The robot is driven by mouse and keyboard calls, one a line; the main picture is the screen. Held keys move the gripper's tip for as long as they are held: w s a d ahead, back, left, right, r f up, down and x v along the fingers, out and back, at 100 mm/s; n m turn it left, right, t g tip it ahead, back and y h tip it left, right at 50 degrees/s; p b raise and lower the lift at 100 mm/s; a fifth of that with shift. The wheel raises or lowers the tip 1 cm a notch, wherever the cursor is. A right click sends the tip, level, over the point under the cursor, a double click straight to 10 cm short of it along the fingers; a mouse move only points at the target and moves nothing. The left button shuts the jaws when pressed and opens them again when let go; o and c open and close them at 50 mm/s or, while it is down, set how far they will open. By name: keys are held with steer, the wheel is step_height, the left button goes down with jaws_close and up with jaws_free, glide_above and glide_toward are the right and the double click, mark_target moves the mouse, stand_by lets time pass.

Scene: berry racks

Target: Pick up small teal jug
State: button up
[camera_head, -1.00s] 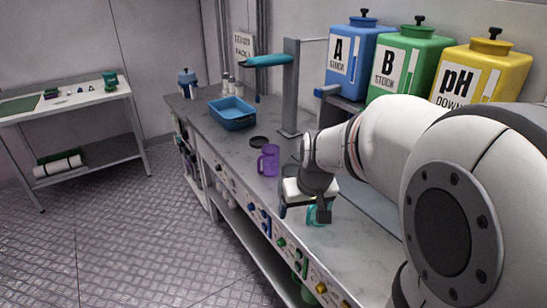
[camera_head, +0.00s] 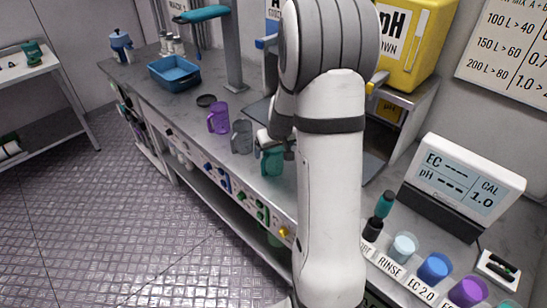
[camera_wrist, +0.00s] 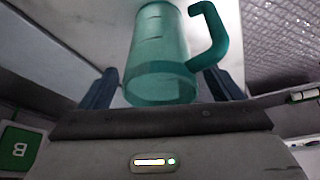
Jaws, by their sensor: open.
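The small teal jug (camera_head: 271,161) stands on the grey bench top, partly covered by my gripper and arm in the head view. In the wrist view the translucent teal jug (camera_wrist: 158,75) is close in front of my gripper, with its solid handle at the upper right. My gripper (camera_wrist: 160,90) is open, with one dark finger on each side of the jug's lower part. A gap shows between the left finger and the jug; contact on the right cannot be told. My gripper (camera_head: 276,147) is at the jug in the head view.
A grey translucent jug (camera_head: 242,137) and a purple jug (camera_head: 218,119) stand left of the teal jug. A blue tray (camera_head: 174,74) and dark disc (camera_head: 206,100) lie farther back. A meter (camera_head: 463,183) and several cups, including a blue one (camera_head: 434,268), are at the right.

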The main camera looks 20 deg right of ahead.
steer(key=shift+x, duration=0.95)
steer(key=c, duration=1.1)
steer(key=shift+w+r, duration=0.1)
